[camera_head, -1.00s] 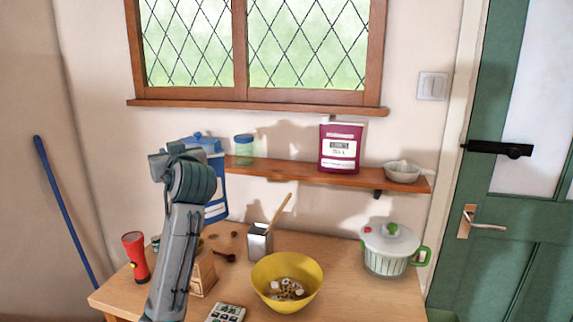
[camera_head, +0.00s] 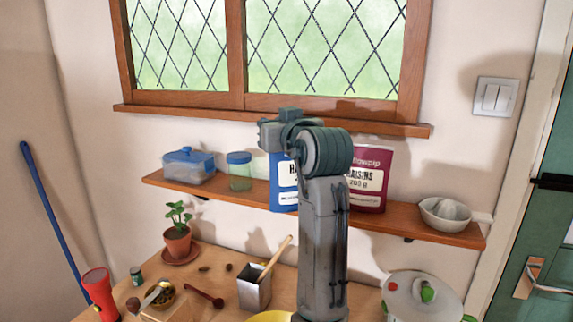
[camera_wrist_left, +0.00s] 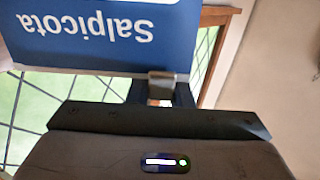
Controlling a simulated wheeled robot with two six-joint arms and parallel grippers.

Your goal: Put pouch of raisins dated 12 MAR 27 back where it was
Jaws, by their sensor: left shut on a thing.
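A blue pouch (camera_head: 283,183) with a white label starting "RA" is upright at the shelf, partly hidden behind my left arm. Its lower end overlaps the shelf's front edge; I cannot tell whether it touches the shelf. My left gripper (camera_wrist_left: 162,88) is shut on this blue pouch (camera_wrist_left: 95,38), which reads "Salpicota" upside down in the left wrist view. A purple pouch (camera_head: 372,178), labelled "RAISINS 200 g", stands on the shelf just right of the blue one, partly covered by my arm. No date is readable on either pouch. My right gripper is out of view.
The wooden shelf (camera_head: 330,212) also bears a blue-lidded box (camera_head: 188,167), a blue-lidded jar (camera_head: 239,172) and a white bowl (camera_head: 444,214). Below, the table (camera_head: 222,270) holds a potted plant (camera_head: 177,240), a metal holder (camera_head: 254,290) and a lidded pot (camera_head: 415,298). The window sill (camera_head: 250,118) overhangs above.

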